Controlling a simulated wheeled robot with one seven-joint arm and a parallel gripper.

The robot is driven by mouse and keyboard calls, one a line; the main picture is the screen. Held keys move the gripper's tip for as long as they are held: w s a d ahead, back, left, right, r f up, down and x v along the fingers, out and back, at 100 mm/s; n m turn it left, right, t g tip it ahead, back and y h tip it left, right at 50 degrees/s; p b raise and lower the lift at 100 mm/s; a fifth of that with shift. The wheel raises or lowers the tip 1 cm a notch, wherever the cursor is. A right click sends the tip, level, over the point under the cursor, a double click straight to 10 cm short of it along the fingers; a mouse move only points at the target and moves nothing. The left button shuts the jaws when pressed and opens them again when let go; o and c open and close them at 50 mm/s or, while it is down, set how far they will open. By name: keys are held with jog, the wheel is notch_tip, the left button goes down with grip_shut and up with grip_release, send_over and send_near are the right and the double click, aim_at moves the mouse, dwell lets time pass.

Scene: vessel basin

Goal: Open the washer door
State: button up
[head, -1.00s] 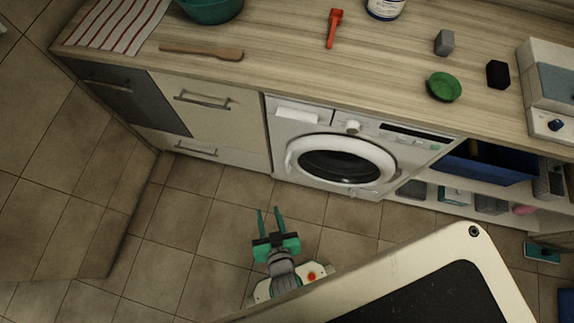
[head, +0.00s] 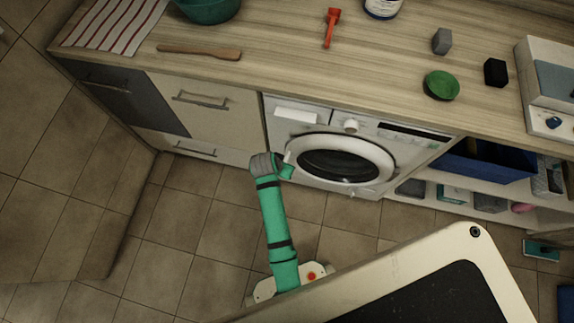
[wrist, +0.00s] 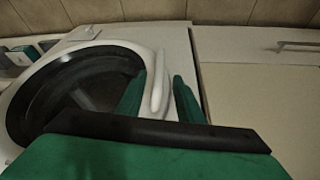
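The washer (head: 372,128) is a white front-loader under the counter. Its round door (head: 340,164), with a white ring and dark glass, looks shut. The door's white handle (head: 289,157) is on the ring's left side in the head view, partly hidden by my gripper (head: 285,170). In the wrist view, the handle (wrist: 158,82) stands between the two green fingers of my gripper (wrist: 159,77), one on each side. The fingers are apart, with gaps seen beside the handle. The dark door glass (wrist: 65,90) is to the left there.
A cream drawer front (head: 205,103) is left of the washer. Right of it is an open shelf with a blue bin (head: 485,165). The tiled floor (head: 330,212) before the washer is clear.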

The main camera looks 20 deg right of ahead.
jog(key=x, duration=1)
jog(key=shift+w+d+f, duration=0.15)
jog(key=shift+f, duration=0.2)
grip_shut()
jog(key=shift+d, duration=0.1)
